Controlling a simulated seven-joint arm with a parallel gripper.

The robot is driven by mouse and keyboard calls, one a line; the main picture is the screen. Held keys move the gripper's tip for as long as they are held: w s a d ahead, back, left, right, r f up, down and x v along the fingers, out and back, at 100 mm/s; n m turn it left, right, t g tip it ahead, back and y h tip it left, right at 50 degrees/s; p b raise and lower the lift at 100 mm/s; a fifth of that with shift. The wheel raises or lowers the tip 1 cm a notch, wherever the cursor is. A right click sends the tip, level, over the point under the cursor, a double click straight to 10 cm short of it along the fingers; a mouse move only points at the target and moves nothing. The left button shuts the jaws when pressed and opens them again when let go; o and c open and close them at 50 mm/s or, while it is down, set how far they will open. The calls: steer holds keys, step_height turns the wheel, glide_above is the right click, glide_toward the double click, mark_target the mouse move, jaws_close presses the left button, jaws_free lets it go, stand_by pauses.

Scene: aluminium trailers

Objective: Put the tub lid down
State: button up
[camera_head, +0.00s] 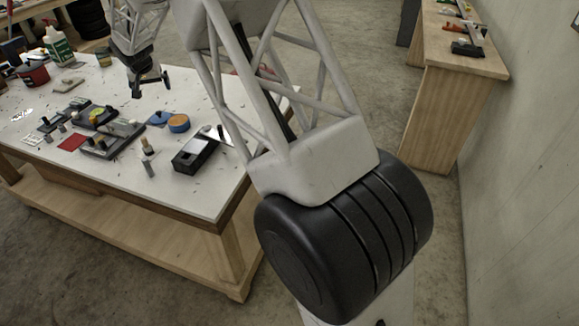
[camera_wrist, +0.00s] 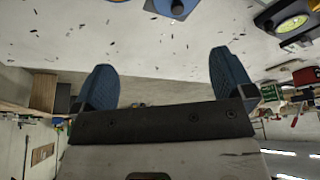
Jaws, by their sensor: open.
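The blue tub lid (camera_head: 158,118) lies on the white tabletop, just left of a round blue tub with an orange top (camera_head: 179,123). In the wrist view the lid (camera_wrist: 163,7) is cut by the top edge, with a darker knob on it. The tub's orange and blue edge also shows at the top of that view. My gripper (camera_head: 150,86) is open and empty, above the table and behind the lid in the head view. In the wrist view its two blue fingers (camera_wrist: 163,60) stand wide apart, with nothing between them.
A black box (camera_head: 195,152) and small upright pieces stand in front of the tub. Grey trays (camera_head: 112,138) and a red square (camera_head: 73,142) lie to the left. A spray bottle (camera_head: 57,44) stands at the back left. Bare tabletop (camera_head: 215,195) shows at the front right.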

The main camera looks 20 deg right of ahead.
steer(key=s+d+r, duration=0.5)
steer(key=s, duration=0.5)
steer(key=s+d+r, duration=0.5)
steer(key=s, duration=0.6)
steer(key=s+d+r, duration=0.5)
steer(key=s, duration=0.5)
steer(key=s+d+f+n+g, duration=0.1)
steer(key=s+d+f, duration=0.1)
steer(key=s, duration=1.5)
steer(key=s+d+f+n, duration=0.1)
steer(key=s+d, duration=0.3)
steer(key=s, duration=1.3)
steer(key=shift+s+f+g+y, duration=0.25)
steer(key=shift+f+g+y, duration=0.15)
steer(key=shift+f, duration=0.3)
